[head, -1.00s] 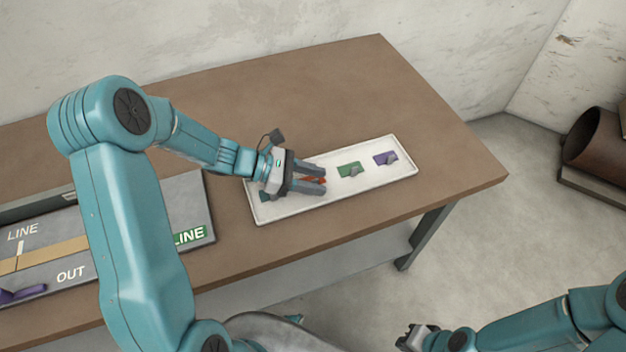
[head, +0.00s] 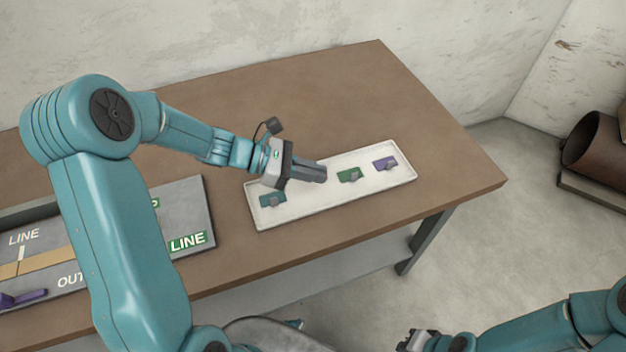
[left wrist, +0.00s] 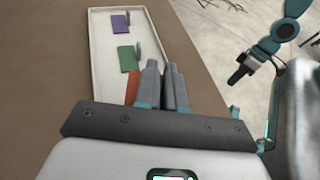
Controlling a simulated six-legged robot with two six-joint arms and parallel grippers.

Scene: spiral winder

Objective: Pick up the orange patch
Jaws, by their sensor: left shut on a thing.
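The orange patch (left wrist: 132,88) shows in the left wrist view as a strip beside my left gripper's fingers; in the head view the gripper hides it. My left gripper (head: 322,173) is shut on the orange patch, over the middle of the white tray (head: 262,222). In the left wrist view the two fingers (left wrist: 161,66) are close together. I cannot tell how far the patch is above the tray. My right gripper (head: 412,338) is at the bottom of the head view, away from the table, and its jaws are unclear.
The tray also holds a teal patch (head: 267,200), a green patch (head: 344,177) and a purple patch (head: 380,163), with small grey tabs on them. A grey board marked LINE and OUT (head: 205,213) lies left of the tray. The brown table (head: 400,95) is clear behind the tray.

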